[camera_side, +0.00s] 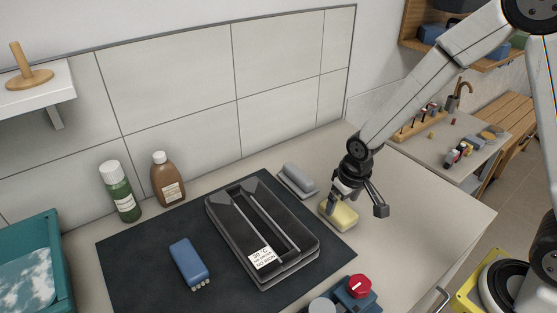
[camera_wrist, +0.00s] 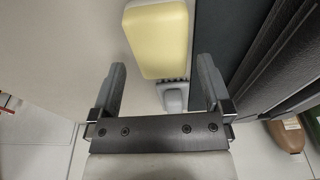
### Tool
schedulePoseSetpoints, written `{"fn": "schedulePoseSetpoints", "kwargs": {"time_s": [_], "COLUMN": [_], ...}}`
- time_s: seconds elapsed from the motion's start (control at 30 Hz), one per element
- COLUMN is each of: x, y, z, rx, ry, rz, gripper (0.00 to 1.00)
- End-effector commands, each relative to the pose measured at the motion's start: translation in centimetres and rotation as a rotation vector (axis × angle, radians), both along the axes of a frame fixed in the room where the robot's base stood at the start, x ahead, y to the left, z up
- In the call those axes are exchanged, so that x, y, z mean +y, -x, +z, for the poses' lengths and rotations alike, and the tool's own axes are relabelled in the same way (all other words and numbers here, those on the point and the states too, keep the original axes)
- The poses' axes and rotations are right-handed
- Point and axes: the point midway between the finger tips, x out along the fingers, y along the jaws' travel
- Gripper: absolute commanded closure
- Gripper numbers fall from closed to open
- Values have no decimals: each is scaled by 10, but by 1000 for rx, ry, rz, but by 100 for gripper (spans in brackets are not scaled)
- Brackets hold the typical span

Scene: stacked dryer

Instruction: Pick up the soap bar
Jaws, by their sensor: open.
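The soap bar (camera_side: 338,214), a pale yellow block with rounded corners, lies flat on the light counter by the right edge of the dark mat. In the wrist view the soap bar (camera_wrist: 157,40) is at the top centre, with its lower end near the level of the fingertips. My gripper (camera_side: 359,198) is open and empty, just above and beside the bar in the side view. In the wrist view its fingers (camera_wrist: 162,72) are spread wide, to either side of the bar's near end. Whether a finger touches the bar cannot be told.
A grey block (camera_side: 298,180) lies behind the bar. A black device (camera_side: 226,222) stands on the dark mat (camera_side: 125,260) to the left, with a blue brush (camera_side: 188,263). A red knob (camera_side: 359,286) is in front. The counter to the right is clear.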

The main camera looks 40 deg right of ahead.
Motion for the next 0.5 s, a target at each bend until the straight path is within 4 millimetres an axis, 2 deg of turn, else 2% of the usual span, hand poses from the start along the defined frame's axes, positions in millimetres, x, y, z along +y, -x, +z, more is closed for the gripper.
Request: {"fn": "schedulePoseSetpoints", "kwargs": {"time_s": [0.2, 0.5], "x": [0, 0], "y": [-3, -5], "z": [-21, -31], "rx": [2, 0], "ry": [0, -1], "rz": [1, 1], "gripper": [0, 0]}}
